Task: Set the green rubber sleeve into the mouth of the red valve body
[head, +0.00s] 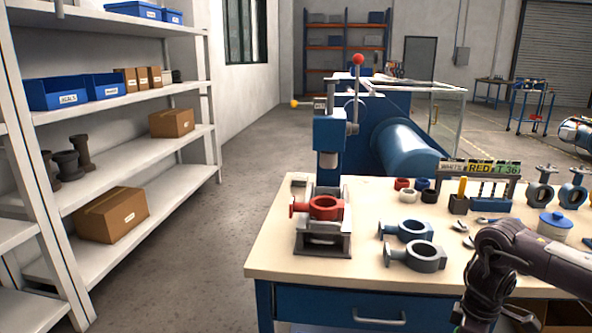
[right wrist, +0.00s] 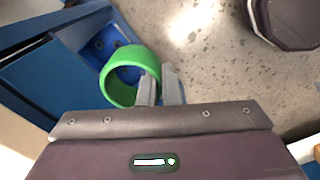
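The red valve body (head: 325,207) lies in a grey fixture (head: 323,241) at the bench's left end, its round mouth facing up under the ram of a blue press (head: 330,130). The green rubber sleeve (right wrist: 112,86) is a ring in the right wrist view. My right gripper (right wrist: 158,80) is closed on the sleeve's wall, one finger inside the ring and one outside. In the head view my right arm bends down at the bench's front right; its gripper is mostly below the picture edge. The left gripper is not in view.
Small rings (head: 408,195), a labelled rack (head: 480,170) and a blue-lidded pot (head: 553,224) stand farther back and right. Shelving (head: 110,150) stands at left. A blue surface (right wrist: 90,45) lies behind the sleeve.

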